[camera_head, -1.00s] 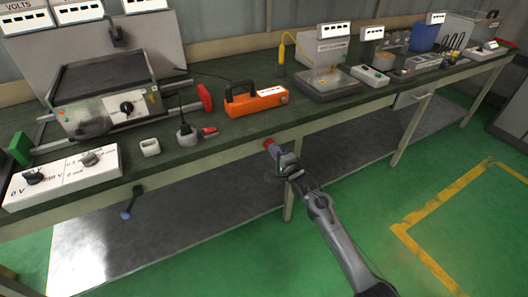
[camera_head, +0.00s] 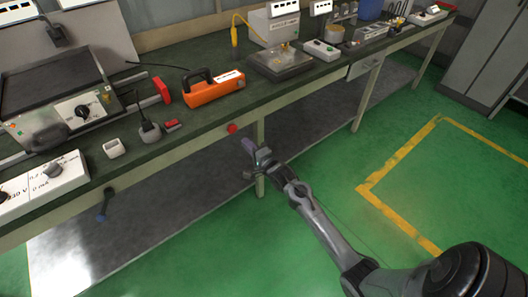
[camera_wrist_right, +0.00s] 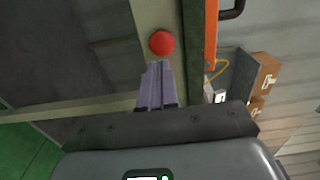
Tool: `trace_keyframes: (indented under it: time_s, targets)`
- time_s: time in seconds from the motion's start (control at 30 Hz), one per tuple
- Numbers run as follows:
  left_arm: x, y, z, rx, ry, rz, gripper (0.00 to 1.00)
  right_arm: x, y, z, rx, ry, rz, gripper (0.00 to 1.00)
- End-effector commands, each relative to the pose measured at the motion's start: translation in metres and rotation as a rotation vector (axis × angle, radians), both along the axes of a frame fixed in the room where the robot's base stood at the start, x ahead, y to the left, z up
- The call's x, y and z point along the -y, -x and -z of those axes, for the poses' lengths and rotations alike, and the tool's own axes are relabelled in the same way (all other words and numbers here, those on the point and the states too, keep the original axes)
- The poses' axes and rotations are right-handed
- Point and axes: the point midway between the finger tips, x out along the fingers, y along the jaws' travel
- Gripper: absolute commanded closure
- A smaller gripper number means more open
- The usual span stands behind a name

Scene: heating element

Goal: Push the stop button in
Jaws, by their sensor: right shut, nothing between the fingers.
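The stop button is a round red knob (camera_head: 232,128) on the front edge of the workbench, below the orange device. It also shows in the right wrist view (camera_wrist_right: 162,43), just beyond the fingertips. My right gripper (camera_head: 248,146) has its purple-grey fingers shut and empty. In the head view its tips are a little below and to the right of the button, with a small gap visible. In the right wrist view the fingers (camera_wrist_right: 158,66) point at the button's lower edge; I cannot tell the depth between them. My left gripper is not in view.
The workbench (camera_head: 145,165) carries an orange device (camera_head: 214,92), a metal plate (camera_head: 280,62), a small white holder (camera_head: 114,148) and a white control box (camera_head: 45,185). The green floor (camera_head: 330,190) in front is clear.

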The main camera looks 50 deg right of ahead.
Motion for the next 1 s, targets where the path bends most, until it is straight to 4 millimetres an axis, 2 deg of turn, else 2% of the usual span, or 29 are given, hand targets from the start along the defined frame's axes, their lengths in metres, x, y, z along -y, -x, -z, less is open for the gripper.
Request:
trace_keyframes:
  time_s: [0.03, 0.2, 0.4, 0.6, 1.0]
  targets:
    - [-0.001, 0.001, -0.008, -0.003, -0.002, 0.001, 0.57, -0.003, 0.012, -0.003, -0.002, -0.001, 0.000, 1.00]
    - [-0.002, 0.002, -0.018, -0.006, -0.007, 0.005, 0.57, -0.009, 0.042, -0.003, 0.001, -0.001, -0.001, 1.00]
    - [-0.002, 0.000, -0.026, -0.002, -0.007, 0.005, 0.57, -0.012, 0.065, -0.003, 0.003, 0.000, 0.001, 1.00]
    - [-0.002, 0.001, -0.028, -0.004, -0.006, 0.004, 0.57, -0.014, 0.074, -0.002, 0.004, 0.001, 0.000, 1.00]
    - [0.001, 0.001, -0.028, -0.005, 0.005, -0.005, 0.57, -0.014, 0.074, -0.002, 0.005, 0.001, 0.000, 1.00]
